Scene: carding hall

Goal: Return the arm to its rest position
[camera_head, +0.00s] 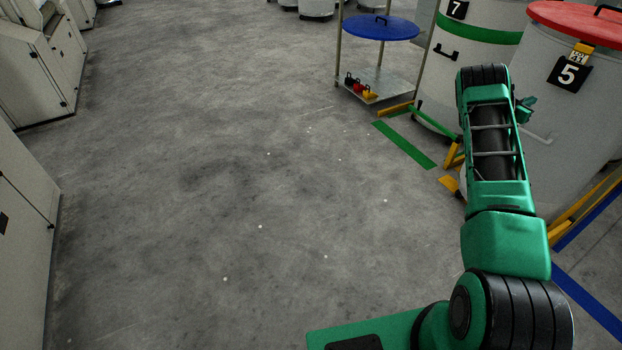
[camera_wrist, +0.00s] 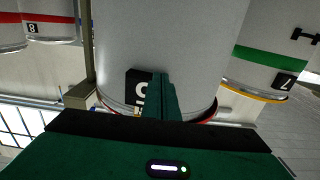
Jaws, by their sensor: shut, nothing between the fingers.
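My green and black arm (camera_head: 495,150) reaches forward along the right side of the head view, bent at the elbow. My gripper (camera_head: 525,105) is mostly hidden behind the end of the arm there; a small green part shows beside can 5 (camera_head: 585,105). In the wrist view, which looks upside down, my gripper's green fingers (camera_wrist: 160,78) are together and hold nothing. They overlap the black number plate of can 5 (camera_wrist: 205,45). I cannot tell how wide the gap to the can is.
Can 7 (camera_head: 472,75) stands left of can 5, whose red lid (camera_head: 580,20) is on. A blue lid (camera_head: 380,28) tops a small rack (camera_head: 392,82) with padlock-like items (camera_head: 358,87) on its shelf. Pale cabinets (camera_head: 22,230) line the left. The middle floor (camera_head: 220,160) is clear.

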